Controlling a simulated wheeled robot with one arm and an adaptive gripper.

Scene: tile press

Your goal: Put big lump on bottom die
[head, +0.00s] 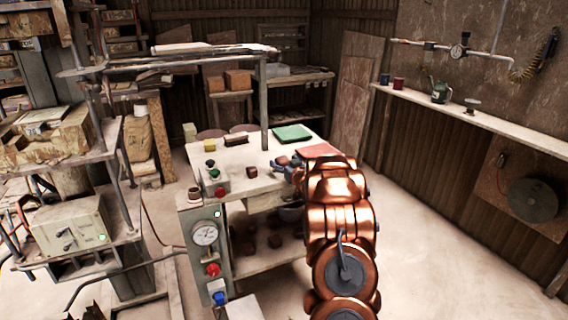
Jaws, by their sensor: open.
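My copper arm reaches over the pale worktable from the right, and my gripper (284,168) is low at the table's right part, small and partly hidden by the arm. It is open. A brown lump (283,160) shows right at the fingers; I cannot tell if it lies between them or behind them. Another small brown lump (251,172) lies on the table to the left of my gripper, apart from it. At this size I cannot tell which lump is the big one. I cannot make out the bottom die for certain.
The worktable (262,155) also bears a green mat (292,133), a red mat (312,151) and a dark brush-like block (236,140). A control post with a gauge (205,235) and buttons stands at its front left. Cluttered shelving fills the left. The floor at right is clear.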

